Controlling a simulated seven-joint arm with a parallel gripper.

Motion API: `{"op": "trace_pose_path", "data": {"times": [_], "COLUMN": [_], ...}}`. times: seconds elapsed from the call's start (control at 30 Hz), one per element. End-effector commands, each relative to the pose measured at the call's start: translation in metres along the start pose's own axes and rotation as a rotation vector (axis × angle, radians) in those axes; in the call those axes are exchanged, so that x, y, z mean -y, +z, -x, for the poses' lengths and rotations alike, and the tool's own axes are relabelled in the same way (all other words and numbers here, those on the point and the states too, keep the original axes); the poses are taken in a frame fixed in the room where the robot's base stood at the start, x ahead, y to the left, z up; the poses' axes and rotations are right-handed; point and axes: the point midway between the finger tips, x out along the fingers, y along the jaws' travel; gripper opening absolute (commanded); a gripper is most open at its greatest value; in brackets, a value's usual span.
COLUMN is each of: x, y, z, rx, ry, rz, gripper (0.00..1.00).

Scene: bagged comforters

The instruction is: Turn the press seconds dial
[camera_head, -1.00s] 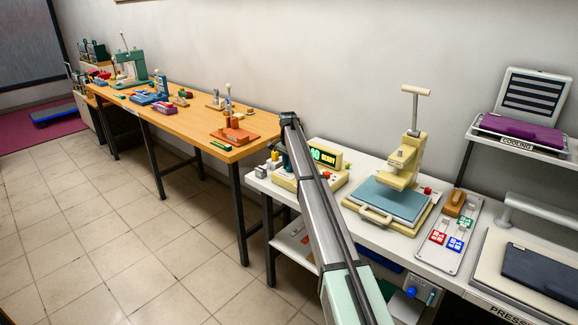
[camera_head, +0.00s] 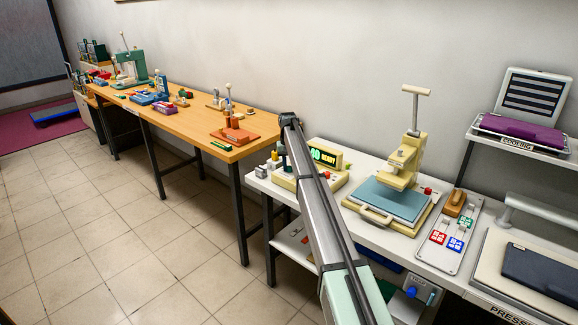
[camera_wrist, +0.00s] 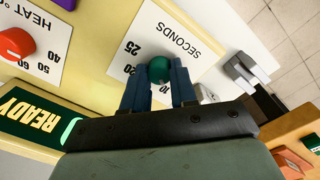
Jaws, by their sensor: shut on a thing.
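The seconds dial (camera_wrist: 160,70) is a small green knob on a white plate marked SECONDS, with 20 and 25 printed beside it and other numbers partly covered. In the wrist view my gripper (camera_wrist: 161,78) has its two blue fingers shut on the knob, one on each side. A small light mark shows on the knob's lower edge. In the head view the cream control box (camera_head: 334,181), with a lit green READY display, stands at the left end of the white bench. My arm crosses in front of the box and hides the dial there.
A red heat dial (camera_wrist: 15,43) sits beside the seconds plate. The press (camera_head: 400,180) with its blue-grey pad stands right of the control box. A grey metal part (camera_wrist: 243,72) lies close past the box's edge. A wooden table (camera_head: 200,112) is at the left.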

Motion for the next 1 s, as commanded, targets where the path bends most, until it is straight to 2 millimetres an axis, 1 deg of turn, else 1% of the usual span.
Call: {"op": "trace_pose_path", "data": {"times": [0.2,0.5,0.7,1.0], "x": [-0.0001,0.0,0.0001,0.0001], "y": [0.0001,0.0004,0.0005,0.0005], "z": [0.0004,0.0004,0.0004,0.0005], "rx": [-0.006,-0.012,-0.015,-0.017], "ry": [0.001,0.001,0.001,0.0], "rz": [0.201,0.44,0.547,0.62], "gripper": [0.0,0.0,0.0,0.0]}}
